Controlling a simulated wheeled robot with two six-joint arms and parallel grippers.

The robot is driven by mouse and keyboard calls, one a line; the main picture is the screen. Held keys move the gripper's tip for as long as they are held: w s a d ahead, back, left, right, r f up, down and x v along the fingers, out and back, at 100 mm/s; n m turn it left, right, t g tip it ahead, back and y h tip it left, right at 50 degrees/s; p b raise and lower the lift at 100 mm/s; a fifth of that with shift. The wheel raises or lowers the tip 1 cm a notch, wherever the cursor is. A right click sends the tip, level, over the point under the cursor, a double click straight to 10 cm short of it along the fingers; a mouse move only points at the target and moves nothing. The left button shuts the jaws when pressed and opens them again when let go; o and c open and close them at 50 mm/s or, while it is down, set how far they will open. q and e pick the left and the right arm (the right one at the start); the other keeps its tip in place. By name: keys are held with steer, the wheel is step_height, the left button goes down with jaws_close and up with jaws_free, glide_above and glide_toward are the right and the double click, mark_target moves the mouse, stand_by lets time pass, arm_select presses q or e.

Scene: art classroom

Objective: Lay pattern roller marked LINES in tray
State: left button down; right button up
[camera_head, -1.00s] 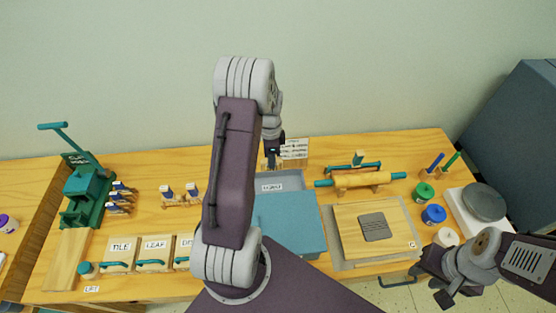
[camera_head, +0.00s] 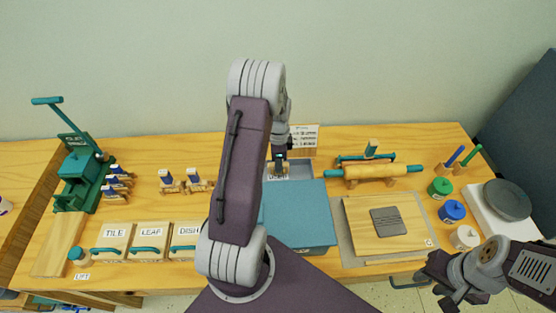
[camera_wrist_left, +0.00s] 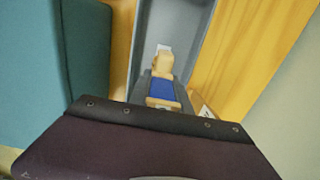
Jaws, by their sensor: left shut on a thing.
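My left gripper (camera_head: 280,168) is shut on a pattern roller (camera_wrist_left: 162,88), over the grey tray (camera_head: 304,170) at the back middle of the bench. In the left wrist view the roller shows a wooden end and a blue part between the fingers, with the tray (camera_wrist_left: 178,25) beyond and below it. I cannot read a marking on the roller, nor tell whether it touches the tray floor. The tray's label is partly hidden by the gripper. My right gripper (camera_head: 447,290) is at the lower right, off the bench front, and its opening is unclear.
A teal box (camera_head: 303,215) stands directly in front of the tray. A rolling pin (camera_head: 372,171) on supports lies to its right. More blue-topped rollers (camera_head: 197,180) stand to the left. A sign (camera_head: 304,139) stands behind the tray.

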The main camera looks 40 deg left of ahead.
arm_select(q)
step_height(320, 180, down, 2)
steer(key=shift+f+b, duration=0.2)
steer(key=shift+b, duration=0.25)
steer(key=c, duration=1.1)
jaws_free()
steer(key=shift+o, duration=0.2)
steer(key=o, duration=0.3)
steer(key=shift+o, duration=0.2)
step_height(320, 180, up, 10)
steer(key=p, duration=0.9)
steer(key=shift+r, duration=0.15)
